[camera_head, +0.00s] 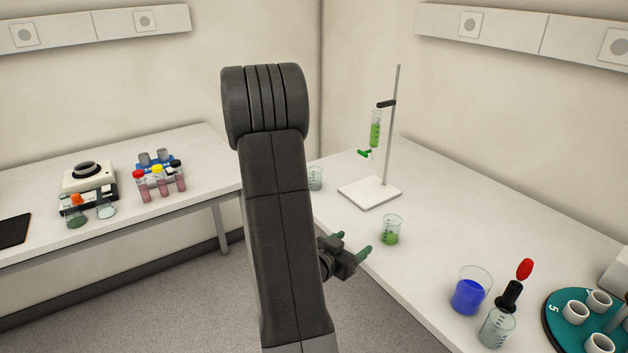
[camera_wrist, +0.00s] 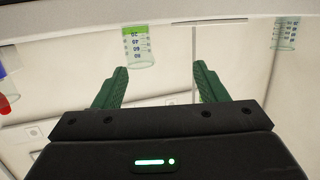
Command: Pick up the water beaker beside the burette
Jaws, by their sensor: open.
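A clear beaker with pale contents (camera_head: 316,178), likely the water beaker, stands on the right-hand bench, left of the burette stand and partly close behind my arm. It also shows at the upper right of the wrist view (camera_wrist: 285,33). The burette (camera_head: 376,130) holds green liquid and is clamped on a rod above a white base (camera_head: 371,192). A beaker with green liquid (camera_head: 390,231) stands in front of that base. My gripper (camera_head: 352,245) is open and empty near the bench edge, its fingers pointing toward the bench. The wrist view (camera_wrist: 160,68), upside down, shows the green-liquid beaker (camera_wrist: 137,48) ahead of the fingers.
The left bench holds bottles, flasks and a hotplate (camera_head: 90,180). Bench beyond the stand is clear.

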